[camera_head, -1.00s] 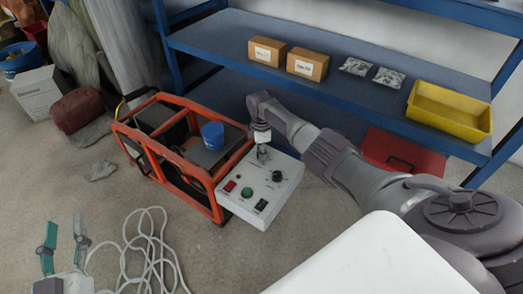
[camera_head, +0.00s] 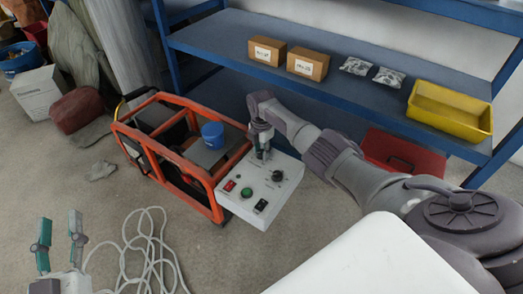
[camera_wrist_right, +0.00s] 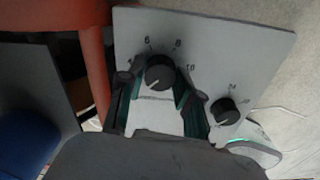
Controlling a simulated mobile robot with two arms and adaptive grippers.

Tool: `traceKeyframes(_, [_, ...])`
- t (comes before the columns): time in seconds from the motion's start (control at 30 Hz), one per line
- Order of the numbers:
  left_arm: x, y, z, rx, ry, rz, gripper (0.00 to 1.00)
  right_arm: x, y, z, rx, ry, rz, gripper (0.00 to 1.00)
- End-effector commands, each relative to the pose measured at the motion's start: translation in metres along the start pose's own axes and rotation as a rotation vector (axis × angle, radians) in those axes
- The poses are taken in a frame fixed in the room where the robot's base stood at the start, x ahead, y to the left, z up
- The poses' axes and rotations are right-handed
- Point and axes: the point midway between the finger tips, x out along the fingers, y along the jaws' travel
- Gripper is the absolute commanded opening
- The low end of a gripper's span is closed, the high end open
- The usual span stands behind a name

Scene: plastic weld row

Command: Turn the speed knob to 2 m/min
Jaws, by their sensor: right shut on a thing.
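The white control box (camera_head: 243,205) sits at the front end of the orange machine frame. My right gripper (camera_head: 263,153) points down at its upper part. In the right wrist view, the right gripper's fingers (camera_wrist_right: 158,90) are on both sides of a round black knob (camera_wrist_right: 160,72) and shut on it. Its white pointer mark aims to the lower left; 6, 8 and 10 are readable around it. A second black knob (camera_wrist_right: 224,111) is to the right, clear of the fingers. I cannot read which knob is for speed. My left gripper (camera_head: 60,220) is open and empty at lower left.
The box also has a red switch (camera_head: 229,186), a green button (camera_head: 247,193) and a black switch (camera_head: 261,205). A blue cup (camera_head: 213,135) stands on the machine. White cable (camera_head: 150,250) lies coiled on the floor. The blue shelf (camera_head: 330,85) is behind my right arm.

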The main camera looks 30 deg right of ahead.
Motion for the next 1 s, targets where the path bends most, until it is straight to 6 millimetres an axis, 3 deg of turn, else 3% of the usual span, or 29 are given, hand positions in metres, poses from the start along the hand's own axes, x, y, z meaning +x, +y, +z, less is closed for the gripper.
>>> traceKeyframes(0.43, [0.0003,0.0004,0.0001,-0.001,0.000,0.001,0.40,-0.0005,0.0007,-0.0011,-0.011,0.002,0.001,0.00])
traceKeyframes(0.47, [0.0003,0.0004,0.0001,-0.001,0.000,0.001,0.40,-0.0005,0.0007,-0.0010,-0.011,0.002,0.001,0.39])
traceKeyframes(0.57, [0.0004,0.0004,0.0001,-0.001,0.000,0.001,0.40,-0.0004,0.0006,-0.0009,-0.010,0.001,0.001,0.56])
traceKeyframes(1.0, [0.0009,0.0005,-0.0021,0.000,0.004,0.002,0.40,-0.0090,0.0010,0.0001,-0.010,0.000,0.003,0.59])
